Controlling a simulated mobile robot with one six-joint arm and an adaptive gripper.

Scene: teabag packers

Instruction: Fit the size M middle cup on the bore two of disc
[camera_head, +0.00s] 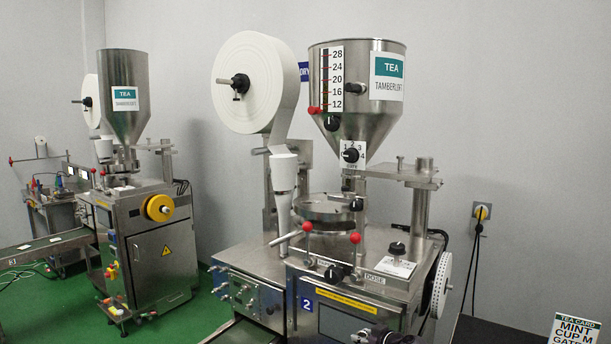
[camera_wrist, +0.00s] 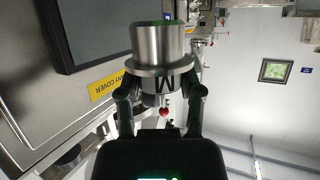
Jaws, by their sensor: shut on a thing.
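My gripper (camera_wrist: 160,94) is shut on a steel cup (camera_wrist: 160,43) in the wrist view. The cup is a plain cylinder with a wide flange and a narrower part marked with a letter M, which shows upside down. The fingers close on it from both sides, below the flange in the picture. In the head view, a round steel disc assembly (camera_head: 324,207) sits on top of the machine marked 2, under the hopper. Its bores cannot be made out from here. The held cup is not clearly seen in the head view.
The tea hopper (camera_head: 357,95) and paper roll (camera_head: 258,82) stand above the disc. Red-knobbed levers (camera_head: 355,238) and a post (camera_head: 420,205) surround it. A second packer (camera_head: 140,200) stands at left.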

